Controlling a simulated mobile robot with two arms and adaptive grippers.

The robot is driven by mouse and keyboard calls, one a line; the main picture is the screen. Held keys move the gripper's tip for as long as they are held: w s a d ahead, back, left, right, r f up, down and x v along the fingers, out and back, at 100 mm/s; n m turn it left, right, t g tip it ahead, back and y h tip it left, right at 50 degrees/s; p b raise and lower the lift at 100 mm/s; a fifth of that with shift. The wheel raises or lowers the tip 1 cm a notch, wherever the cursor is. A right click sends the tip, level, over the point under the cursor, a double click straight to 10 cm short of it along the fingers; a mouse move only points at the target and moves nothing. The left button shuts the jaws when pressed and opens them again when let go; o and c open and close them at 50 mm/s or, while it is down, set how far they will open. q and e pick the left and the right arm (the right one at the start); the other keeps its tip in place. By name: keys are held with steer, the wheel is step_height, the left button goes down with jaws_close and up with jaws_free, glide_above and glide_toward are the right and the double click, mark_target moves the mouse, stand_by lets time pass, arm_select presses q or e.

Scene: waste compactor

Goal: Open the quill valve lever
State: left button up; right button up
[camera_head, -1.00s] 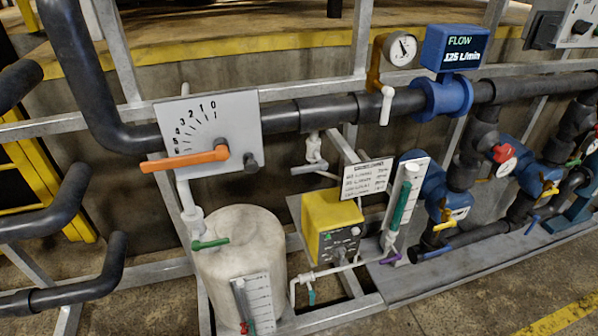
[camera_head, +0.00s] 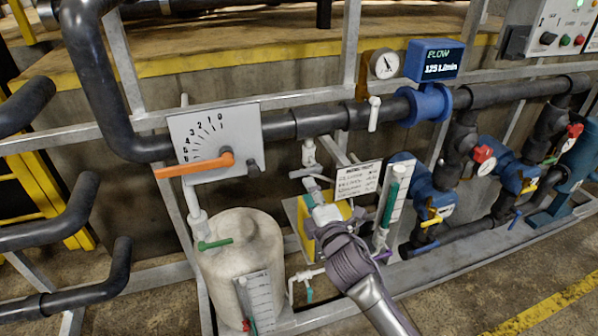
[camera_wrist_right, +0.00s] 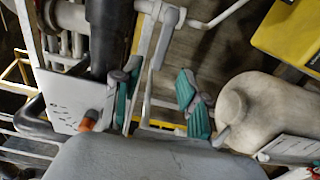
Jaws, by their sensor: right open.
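A small pale valve (camera_head: 309,150) hangs under the dark main pipe. Its pale grey lever (camera_head: 306,172) sticks out sideways below it; I take this for the quill valve lever. My right gripper (camera_head: 312,190) reaches up from the lower right, just below and in front of the lever, and partly covers the yellow pump. In the right wrist view the gripper (camera_wrist_right: 158,98) has its two teal-padded fingers spread, with a grey handle (camera_wrist_right: 168,35) beyond the fingertips. No contact is clear. My left gripper is not in view.
An orange lever (camera_head: 195,166) sits on the scale plate (camera_head: 245,128) at the left. A pale tank (camera_head: 240,255) stands below it. The yellow pump (camera_head: 307,225) and instruction card (camera_head: 358,180) are close to my right gripper. Red, yellow and blue valve handles stand at the right.

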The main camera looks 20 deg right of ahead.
mark_target(300, 175)
steer(key=w, duration=0.8)
steer(key=shift+w+a+p, duration=0.1)
steer(key=shift+a+p, duration=0.05)
steer(key=shift+p, duration=0.15)
jaws_close()
